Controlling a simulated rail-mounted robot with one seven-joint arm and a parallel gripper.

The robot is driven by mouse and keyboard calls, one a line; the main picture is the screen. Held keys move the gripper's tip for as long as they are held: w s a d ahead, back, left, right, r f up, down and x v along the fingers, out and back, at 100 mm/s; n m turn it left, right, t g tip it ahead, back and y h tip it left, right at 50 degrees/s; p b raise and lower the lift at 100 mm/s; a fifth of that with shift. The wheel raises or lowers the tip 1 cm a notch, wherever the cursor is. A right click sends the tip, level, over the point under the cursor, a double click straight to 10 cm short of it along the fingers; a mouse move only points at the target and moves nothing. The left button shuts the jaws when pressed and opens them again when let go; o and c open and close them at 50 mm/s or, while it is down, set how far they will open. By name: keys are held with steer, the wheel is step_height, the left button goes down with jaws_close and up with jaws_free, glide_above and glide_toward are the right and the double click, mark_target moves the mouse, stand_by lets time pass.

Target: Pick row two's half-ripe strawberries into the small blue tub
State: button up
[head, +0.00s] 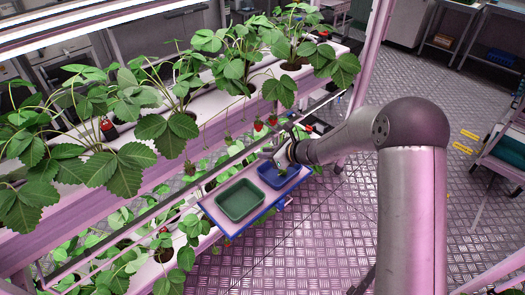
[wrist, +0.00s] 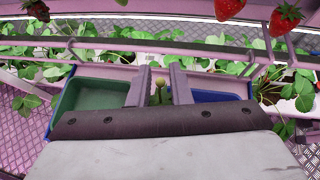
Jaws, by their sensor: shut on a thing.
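My gripper (head: 284,153) is over the tray beside the small blue tub (head: 278,175). In the wrist view my gripper (wrist: 160,88) is closed on a small pale-green thing, apparently a strawberry (wrist: 158,91), mostly hidden between the fingers; its ripeness cannot be told. The blue tub (wrist: 215,97) shows right of the fingers, partly covered by the gripper, its inside mostly hidden. Two red strawberries (head: 258,125) hang just behind the gripper; they also show at the top right of the wrist view (wrist: 285,18). A dark berry (wrist: 37,10) hangs top left there.
A green tub (head: 240,214) stands left of the blue one on the same blue-edged tray (head: 222,222). Strawberry plants line the upper white gutter (head: 213,102), with another planted row below. A thin rail (head: 150,205) runs behind the tray.

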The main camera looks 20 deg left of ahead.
steer(key=shift+w+f+p, duration=0.3)
steer(key=shift+w+f, duration=0.05)
steer(key=shift+w, duration=0.25)
steer(key=shift+w+f+p, duration=0.3)
steer(key=shift+w+f, duration=0.05)
steer(key=shift+w, duration=0.25)
steer(key=shift+f+b, duration=1.75)
steer(key=shift+f, duration=1.25)
steer(key=o, duration=1.5)
step_height(320, 180, up, 7)
steer(key=p, duration=0.3)
steer(key=shift+p, duration=0.35)
